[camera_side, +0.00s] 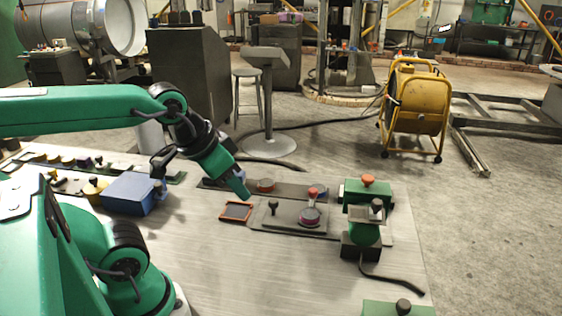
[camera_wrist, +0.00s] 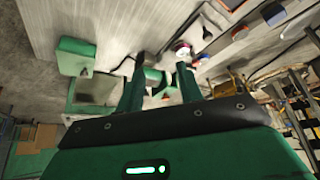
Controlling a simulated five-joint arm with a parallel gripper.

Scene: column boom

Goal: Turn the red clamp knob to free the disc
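In the side view, a red clamp knob (camera_side: 313,191) stands on a short post over a dark reddish disc (camera_side: 309,217). The disc lies on a grey plate (camera_side: 275,223), with a small black knob (camera_side: 273,206) to its left. My gripper (camera_side: 244,192) points down, above and to the left of this plate, apart from the knob. In the wrist view my gripper (camera_wrist: 161,62) has its two green fingers spread, with no object held between them. A round red and white part shows by the right fingertip; I cannot tell if it is the clamp.
A green fixture with a red knob (camera_side: 368,180) stands right of the plate. A red-rimmed tray (camera_side: 236,211) lies to the left. A dark plate with an orange button (camera_side: 266,184) is behind. A blue box (camera_side: 131,193) stands further left. The bench front is mostly bare.

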